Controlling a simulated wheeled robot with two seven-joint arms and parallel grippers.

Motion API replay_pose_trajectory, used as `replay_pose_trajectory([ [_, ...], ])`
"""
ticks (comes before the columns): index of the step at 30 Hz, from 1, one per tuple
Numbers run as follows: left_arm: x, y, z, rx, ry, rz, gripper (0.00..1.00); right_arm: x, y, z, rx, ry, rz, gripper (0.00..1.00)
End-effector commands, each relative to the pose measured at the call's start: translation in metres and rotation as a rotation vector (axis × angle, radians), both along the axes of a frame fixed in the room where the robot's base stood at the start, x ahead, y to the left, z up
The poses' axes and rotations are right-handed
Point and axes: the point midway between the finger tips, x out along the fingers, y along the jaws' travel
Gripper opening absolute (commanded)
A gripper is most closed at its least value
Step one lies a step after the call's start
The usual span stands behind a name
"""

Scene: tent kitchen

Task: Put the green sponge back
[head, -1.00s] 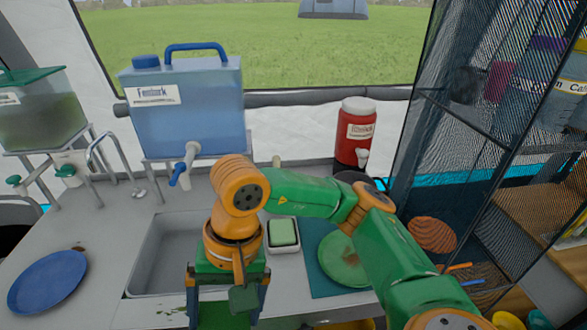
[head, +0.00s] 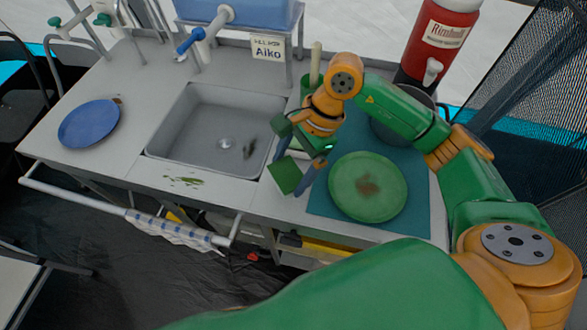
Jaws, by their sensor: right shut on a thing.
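The green sponge (head: 285,176) is held in my right gripper (head: 297,177), its blue-grey fingers on either side of it. It appears tilted, over the counter's front part between the sink and the teal mat. The gripper's wrist hides the counter strip behind it, where a small dish would be; I cannot make out the dish. Whether the sponge touches the counter is not clear. My left gripper is not in view.
The sink (head: 190,140) lies left of the gripper, with food bits inside and on the front rim. A green plate (head: 368,187) sits on the teal mat (head: 322,204) to the right. A blue plate (head: 89,123) is far left. A red dispenser (head: 440,40) stands behind.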

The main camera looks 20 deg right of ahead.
Motion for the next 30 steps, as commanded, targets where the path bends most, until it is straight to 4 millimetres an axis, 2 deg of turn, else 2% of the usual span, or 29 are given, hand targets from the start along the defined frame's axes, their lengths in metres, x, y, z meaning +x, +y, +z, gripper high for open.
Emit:
replay_pose_trajectory([
  [3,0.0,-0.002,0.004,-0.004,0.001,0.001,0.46,0.007,-0.008,-0.013,-0.002,0.004,-0.002,0.22],
  [6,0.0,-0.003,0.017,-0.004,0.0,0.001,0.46,0.006,-0.007,-0.03,0.0,0.006,0.002,0.22],
  [9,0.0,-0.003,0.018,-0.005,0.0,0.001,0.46,0.007,-0.007,-0.041,0.0,0.0,0.002,0.22],
  [19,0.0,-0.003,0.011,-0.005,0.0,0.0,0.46,0.007,-0.006,-0.047,0.0,-0.002,0.003,0.22],
  [20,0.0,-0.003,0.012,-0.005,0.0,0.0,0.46,0.007,-0.006,-0.046,0.001,-0.002,0.003,0.98],
  [30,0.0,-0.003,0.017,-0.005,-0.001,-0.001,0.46,0.008,-0.007,-0.039,0.001,-0.003,0.002,1.0],
])
